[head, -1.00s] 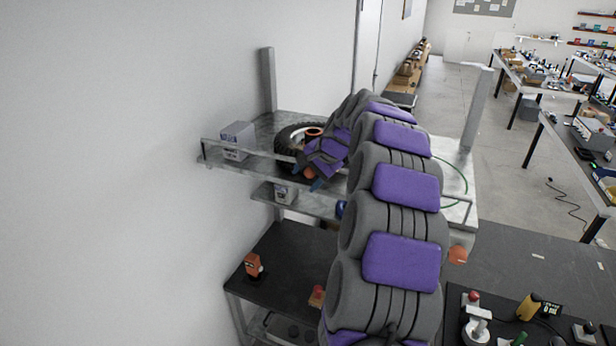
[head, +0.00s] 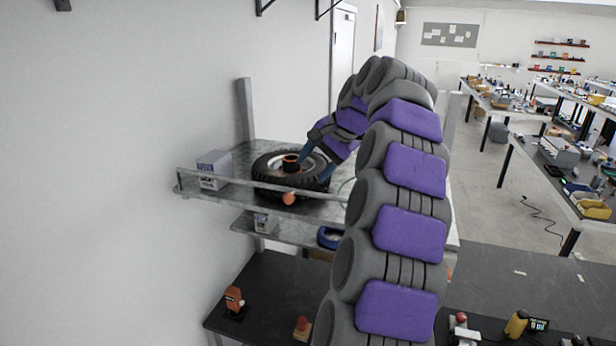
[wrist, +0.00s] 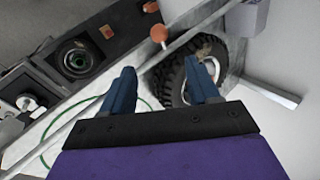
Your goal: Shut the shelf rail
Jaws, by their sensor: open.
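The shelf rail (head: 245,182) is a thin metal bar along the front of the upper shelf (head: 335,207), with an orange knob (head: 289,198) on its front. The wrist view shows the rail (wrist: 112,91) running diagonally, with the knob (wrist: 158,33) on its far side. My gripper (head: 313,152) is open and empty, above the shelf and behind the rail, near the black tyre (head: 262,175). The wrist view shows the blue fingers (wrist: 158,68) apart, with the knob ahead of the gap between them. My arm hides the rail's right end in the head view.
A grey box (head: 214,170) stands on the shelf left of the tyre. An orange cup-like part (head: 291,164) sits at the tyre's middle. Upright posts (head: 245,110) and a wall bound the left.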

